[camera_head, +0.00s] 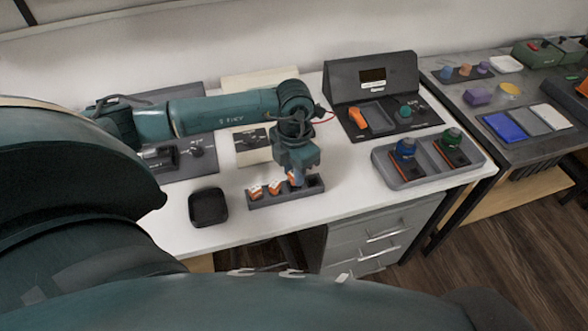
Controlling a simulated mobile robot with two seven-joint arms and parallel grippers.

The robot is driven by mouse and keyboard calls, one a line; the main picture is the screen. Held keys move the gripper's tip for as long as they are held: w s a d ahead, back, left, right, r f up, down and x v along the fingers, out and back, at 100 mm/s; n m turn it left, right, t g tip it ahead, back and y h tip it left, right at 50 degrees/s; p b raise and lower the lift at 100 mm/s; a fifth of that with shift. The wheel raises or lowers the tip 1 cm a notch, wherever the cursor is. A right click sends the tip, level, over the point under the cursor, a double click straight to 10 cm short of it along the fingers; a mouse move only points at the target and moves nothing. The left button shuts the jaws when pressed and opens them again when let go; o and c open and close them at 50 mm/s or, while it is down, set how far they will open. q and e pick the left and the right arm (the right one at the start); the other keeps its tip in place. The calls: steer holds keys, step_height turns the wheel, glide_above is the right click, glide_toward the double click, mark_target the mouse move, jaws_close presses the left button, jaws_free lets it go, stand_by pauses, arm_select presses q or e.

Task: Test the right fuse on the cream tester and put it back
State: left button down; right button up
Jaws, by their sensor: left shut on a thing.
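My left gripper (294,176) points down over the right end of a dark grey fuse rack (312,185). It is shut on the right fuse (291,180), an orange and white piece mostly hidden by the fingers. I cannot tell whether this fuse is seated in the rack or just above it. Two other orange and white fuses, the left fuse (256,192) and the middle fuse (274,187), stand in the rack to its left. The cream tester (252,157) stands behind the rack, with its middle hidden by my left arm. My right gripper is not in view.
A small black tray (208,207) lies left of the rack. A dark console (372,77) with an orange tool stands back right. A grey tray (398,183) with blue-topped and green-topped parts is at right. White tabletop is clear around the rack.

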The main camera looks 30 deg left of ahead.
arm_select(q)
steer(key=shift+f+b, duration=1)
stand_by(1.8)
steer(key=c, duration=0.8)
jaws_free()
steer(key=shift+c, duration=0.2)
steer(key=shift+r, duration=0.15)
steer(key=shift+r+p, duration=1)
steer(key=shift+r, duration=0.45)
steer(key=shift+r+p, duration=1.95)
steer(key=shift+r, duration=1.05)
